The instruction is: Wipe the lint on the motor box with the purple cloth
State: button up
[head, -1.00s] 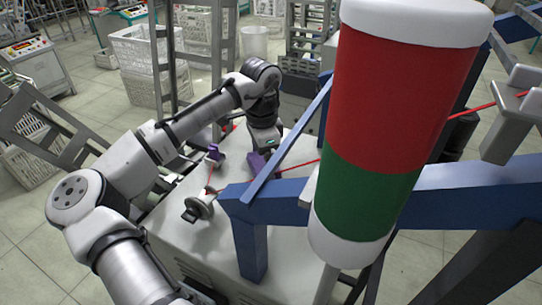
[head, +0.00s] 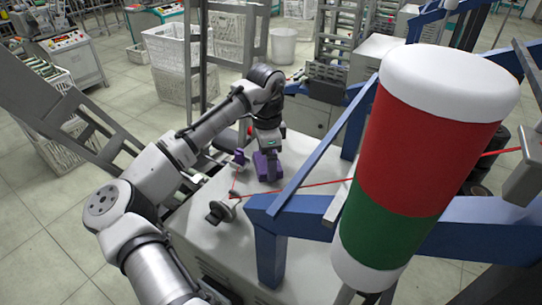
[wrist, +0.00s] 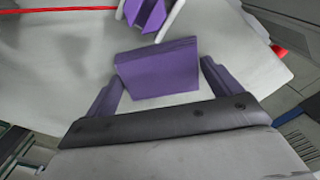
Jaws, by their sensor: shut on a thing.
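The white motor box (head: 192,232) stands in the middle of the head view, below my arm. My gripper (head: 268,168) points down over the far part of its top. In the wrist view, my gripper (wrist: 160,88) has purple fingers on either side of the purple cloth (wrist: 158,68) and is shut on it. The cloth looks like a flat, folded block. It is at or just above the box top; I cannot tell whether it touches. I cannot make out any lint; the gripper and cloth hide part of the top.
A small purple guide (head: 239,158) stands left of my gripper, and also shows in the wrist view (wrist: 146,12). A red thread (head: 300,185) crosses the box past a grey round fitting (head: 220,211). A blue frame (head: 272,250) and large red-green bobbin (head: 420,150) stand right.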

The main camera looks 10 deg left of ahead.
aim_at(264, 168)
jog(key=shift+d+r, duration=0.1)
jog(key=shift+d, duration=0.05)
